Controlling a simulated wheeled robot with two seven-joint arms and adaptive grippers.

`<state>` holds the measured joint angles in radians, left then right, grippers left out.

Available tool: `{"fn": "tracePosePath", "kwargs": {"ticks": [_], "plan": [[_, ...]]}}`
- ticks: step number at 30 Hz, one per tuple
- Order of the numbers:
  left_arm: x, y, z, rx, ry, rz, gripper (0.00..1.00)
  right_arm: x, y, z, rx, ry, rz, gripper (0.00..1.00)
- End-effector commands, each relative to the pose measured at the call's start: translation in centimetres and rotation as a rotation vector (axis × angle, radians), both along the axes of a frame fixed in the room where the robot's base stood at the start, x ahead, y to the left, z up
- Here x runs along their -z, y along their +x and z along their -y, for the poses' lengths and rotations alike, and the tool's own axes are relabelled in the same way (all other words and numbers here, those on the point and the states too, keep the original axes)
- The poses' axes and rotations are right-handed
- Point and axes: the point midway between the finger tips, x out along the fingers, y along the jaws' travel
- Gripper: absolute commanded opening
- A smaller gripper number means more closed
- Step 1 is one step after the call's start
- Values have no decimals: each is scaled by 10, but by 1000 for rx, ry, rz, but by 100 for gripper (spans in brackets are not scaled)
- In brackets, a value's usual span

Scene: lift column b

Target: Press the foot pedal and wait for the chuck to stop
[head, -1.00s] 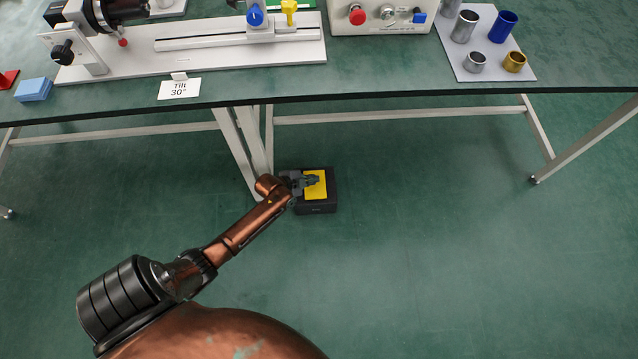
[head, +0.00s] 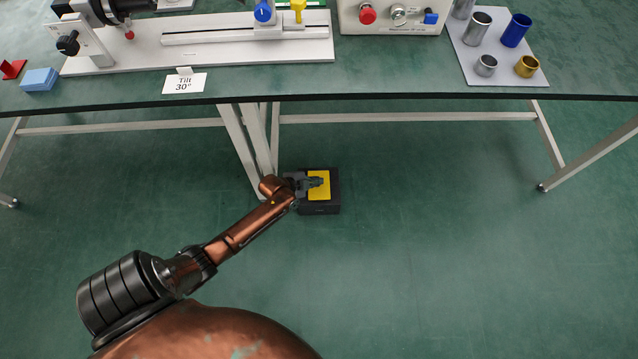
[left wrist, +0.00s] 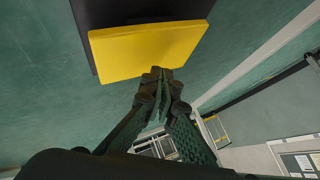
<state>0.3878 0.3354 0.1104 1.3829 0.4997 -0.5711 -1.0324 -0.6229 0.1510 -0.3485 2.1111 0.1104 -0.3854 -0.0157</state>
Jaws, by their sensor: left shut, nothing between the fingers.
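The foot pedal (head: 318,193) is a black box with a yellow plate on top, on the green floor under the bench. The yellow plate also fills the top of the left wrist view (left wrist: 145,50). My left gripper (head: 322,182) is shut and empty, over the plate in the head view. In the left wrist view its fingertips (left wrist: 160,74) are at the plate's edge; I cannot tell whether they press it. The black chuck (head: 97,10) is cut by the top left edge of the head view; its rotation cannot be told. My right gripper is out of view.
The bench edge (head: 400,97) crosses above the pedal, with a pale bench leg (head: 240,150) just left of it. A control box (head: 390,15) with a red button (head: 368,14) stands on the bench. Floor right of the pedal is clear.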

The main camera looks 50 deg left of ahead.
Motion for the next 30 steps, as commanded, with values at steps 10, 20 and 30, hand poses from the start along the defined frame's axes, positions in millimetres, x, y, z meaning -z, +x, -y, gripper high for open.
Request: {"fn": "tracePosePath", "kwargs": {"ticks": [10,20,30], "plan": [[0,0,0,0,0,0,0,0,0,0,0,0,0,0],[1,0,0,0,0,0,0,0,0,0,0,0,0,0],[9,0,0,1,1,0,0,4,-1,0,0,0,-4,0]]}}
